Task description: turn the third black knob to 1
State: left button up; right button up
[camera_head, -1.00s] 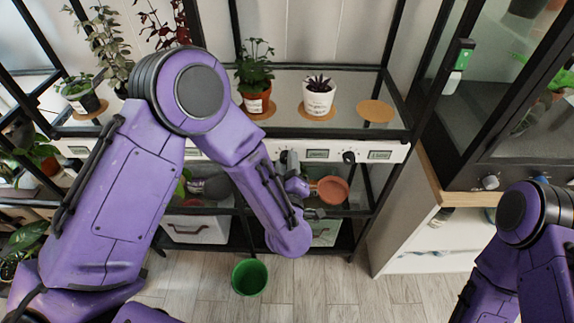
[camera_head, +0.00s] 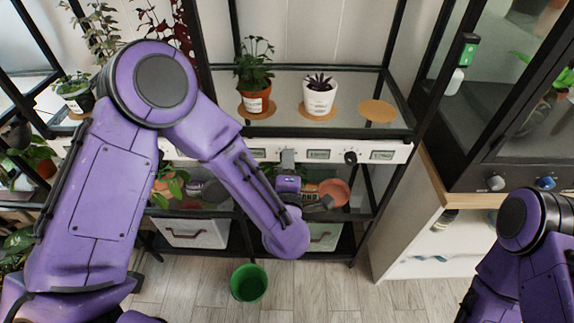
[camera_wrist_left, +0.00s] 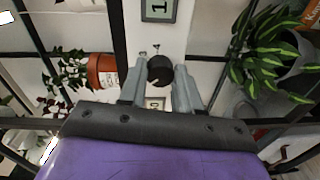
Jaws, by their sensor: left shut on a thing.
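A white strip (camera_head: 405,147) along the shelf edge carries black knobs and small displays. My left gripper (camera_head: 288,160) is at this strip, between two displays. In the left wrist view its two grey fingers (camera_wrist_left: 160,75) are closed around a round black knob (camera_wrist_left: 160,70), one on each side. In the head view the gripper hides this knob. Another black knob (camera_head: 350,158) shows to its right, untouched. One display (camera_wrist_left: 158,10) is above the held knob in the wrist view; another display (camera_wrist_left: 156,103) is partly hidden by the gripper. I cannot read the digits surely. My right gripper is out of view.
A plant in a terracotta pot (camera_head: 256,102) and a white pot (camera_head: 319,98) stand on the shelf above the strip. An empty cork disc (camera_head: 377,111) lies right of them. A terracotta bowl-like thing (camera_head: 334,192) is below. A green bucket (camera_head: 249,283) stands on the floor.

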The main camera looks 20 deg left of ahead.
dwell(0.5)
pick_arm(q)
jog(key=o, duration=1.1)
jog(key=shift+c, duration=0.2)
jog(key=b+v, duration=0.1)
jog(key=v, duration=0.9)
jog(key=shift+s, duration=0.2)
jog(key=shift+d, duration=0.1)
